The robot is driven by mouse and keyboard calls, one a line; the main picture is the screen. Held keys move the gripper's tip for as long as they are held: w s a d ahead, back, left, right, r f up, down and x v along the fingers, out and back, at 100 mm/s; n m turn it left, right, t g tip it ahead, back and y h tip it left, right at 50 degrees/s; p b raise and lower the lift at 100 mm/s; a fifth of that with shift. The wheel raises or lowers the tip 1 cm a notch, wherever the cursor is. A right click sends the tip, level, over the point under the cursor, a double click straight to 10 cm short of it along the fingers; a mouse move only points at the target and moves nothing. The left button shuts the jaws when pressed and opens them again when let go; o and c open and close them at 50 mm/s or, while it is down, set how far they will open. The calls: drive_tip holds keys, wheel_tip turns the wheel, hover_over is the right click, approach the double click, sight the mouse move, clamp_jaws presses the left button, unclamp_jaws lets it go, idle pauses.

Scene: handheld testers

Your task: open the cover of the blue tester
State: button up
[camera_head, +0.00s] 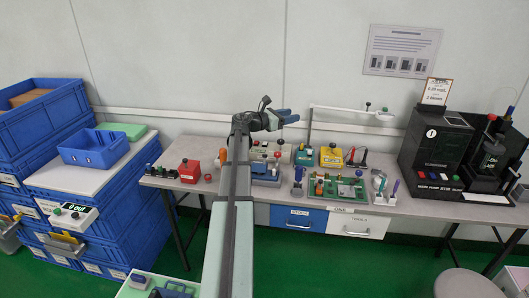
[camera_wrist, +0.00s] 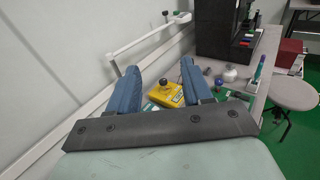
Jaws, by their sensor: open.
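My gripper (camera_head: 287,116) is raised above the bench near the wall and points to the right. Its two blue fingers show apart in the wrist view (camera_wrist: 160,78), with nothing held between them. A blue device (camera_head: 266,180), which may be the blue tester, sits on the bench below my gripper and just right of my arm. My arm hides part of its surroundings, and I cannot tell how its cover stands. I cannot make out the blue device in the wrist view. A yellow tester (camera_head: 331,156) with a black knob stands farther right; it also shows in the wrist view (camera_wrist: 164,92).
A red tester (camera_head: 190,170) stands at the bench's left. A green tester (camera_head: 304,156) is beside the yellow one, with a green board (camera_head: 345,188) in front. A white lamp arm (camera_head: 345,110) reaches over the bench. Black machines (camera_head: 435,150) stand right; blue crates (camera_head: 92,148) are left.

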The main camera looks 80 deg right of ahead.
drive_tip(key=s+r+m+t+y, duration=0.1)
drive_tip(key=s+r+m, duration=0.1)
drive_tip(key=s+r, duration=0.15)
drive_tip(key=m+t+y, duration=0.5)
drive_tip(key=m+t, duration=0.7)
drive_tip(key=m, duration=0.7)
hover_over(265, 155)
drive_tip(key=a, duration=0.5)
wheel_tip(265, 155, down, 8)
drive_tip(key=r, duration=0.1)
drive_tip(key=m, duration=0.4)
drive_tip(key=shift+m+t+y, duration=0.3)
drive_tip(key=x, duration=1.4)
drive_tip(key=shift+w+a+f, duration=0.1)
drive_tip(key=shift+a+f, duration=0.05)
drive_tip(key=shift+f, duration=0.2)
clamp_jaws()
